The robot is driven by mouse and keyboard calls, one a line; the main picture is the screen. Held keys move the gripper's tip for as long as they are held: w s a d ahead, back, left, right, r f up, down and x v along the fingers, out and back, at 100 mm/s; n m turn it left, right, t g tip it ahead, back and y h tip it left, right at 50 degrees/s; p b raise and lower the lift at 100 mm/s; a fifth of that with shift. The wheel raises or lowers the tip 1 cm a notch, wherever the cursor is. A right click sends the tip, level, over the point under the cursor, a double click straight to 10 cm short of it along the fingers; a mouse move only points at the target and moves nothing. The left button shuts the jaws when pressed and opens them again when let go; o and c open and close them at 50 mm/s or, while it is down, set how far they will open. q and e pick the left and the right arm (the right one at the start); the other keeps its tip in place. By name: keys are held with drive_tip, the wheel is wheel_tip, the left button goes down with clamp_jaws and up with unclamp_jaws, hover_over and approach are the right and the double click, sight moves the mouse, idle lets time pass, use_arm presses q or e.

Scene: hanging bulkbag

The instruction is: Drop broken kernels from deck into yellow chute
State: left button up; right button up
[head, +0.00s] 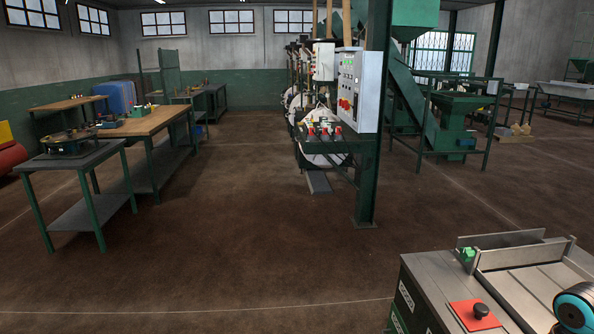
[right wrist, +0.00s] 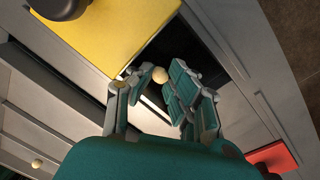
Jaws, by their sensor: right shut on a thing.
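In the right wrist view my right gripper (right wrist: 163,84) is shut on a small pale round kernel (right wrist: 161,75), which shows between its fingertips. The yellow chute (right wrist: 105,38) lies just beyond the fingertips, at the upper left. A dark opening borders it, and the held kernel appears over the edge of that opening. Another pale kernel (right wrist: 37,163) lies on the grey metal deck (right wrist: 45,125) at the lower left. The deck also shows in the head view (head: 535,290), at the lower right. My left gripper is in neither view.
A red plate (right wrist: 272,156) is at the right wrist view's lower right; in the head view a red plate (head: 474,316) carries a black knob. A dark round knob (right wrist: 58,6) overhangs the yellow surface. Raised metal walls (head: 500,238) edge the deck. Open floor lies beyond.

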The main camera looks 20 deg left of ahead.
drive_tip(key=o, duration=0.7)
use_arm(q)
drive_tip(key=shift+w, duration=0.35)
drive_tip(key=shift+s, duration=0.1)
use_arm(e)
drive_tip(key=shift+r, duration=0.15)
drive_tip(key=shift+r, duration=0.25)
drive_tip(key=r, duration=1.1)
drive_tip(key=shift+w+a+r, duration=0.1)
drive_tip(key=shift+w+a, duration=0.2)
drive_tip(key=shift+a, duration=0.1)
